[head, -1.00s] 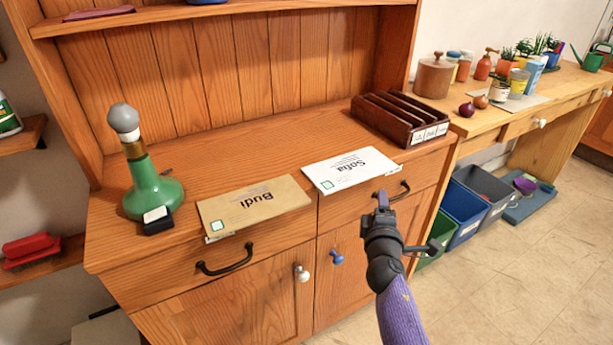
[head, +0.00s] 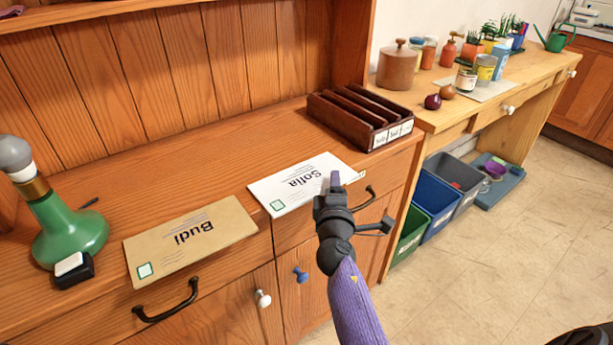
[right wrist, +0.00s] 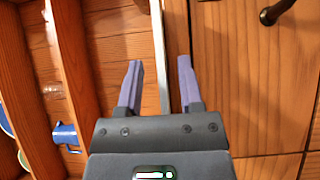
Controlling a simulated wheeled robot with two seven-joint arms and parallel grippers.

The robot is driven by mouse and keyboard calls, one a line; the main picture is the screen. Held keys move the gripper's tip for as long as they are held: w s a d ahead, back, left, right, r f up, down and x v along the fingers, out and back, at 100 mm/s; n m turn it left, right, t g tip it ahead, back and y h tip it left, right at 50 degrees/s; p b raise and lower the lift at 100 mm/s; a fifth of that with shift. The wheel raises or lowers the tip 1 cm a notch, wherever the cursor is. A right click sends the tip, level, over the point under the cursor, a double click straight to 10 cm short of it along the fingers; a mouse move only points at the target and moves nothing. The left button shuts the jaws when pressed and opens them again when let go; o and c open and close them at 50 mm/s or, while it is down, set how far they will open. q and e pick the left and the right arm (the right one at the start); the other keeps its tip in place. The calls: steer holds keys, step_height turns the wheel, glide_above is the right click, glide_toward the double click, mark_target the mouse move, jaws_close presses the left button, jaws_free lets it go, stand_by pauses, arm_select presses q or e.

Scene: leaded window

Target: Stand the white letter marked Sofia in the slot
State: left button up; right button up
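The white letter marked Sofia (head: 297,184) lies flat on the wooden counter, near its front edge. The dark wooden letter rack (head: 345,122) with upright dividers and slots stands behind it to the right; small labels face front, too small to read surely. My right gripper (head: 335,181) is in front of the letter's right end, overlapping it in the head view; I cannot tell that they touch. My left gripper is not in view.
A tan envelope marked Budi (head: 190,237) lies left of the white letter. Drawer handles (head: 167,303) project below the counter. Onions (head: 433,101) and pots sit on the right bench.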

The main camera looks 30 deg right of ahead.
steer(key=shift+f, duration=0.1)
jaws_close()
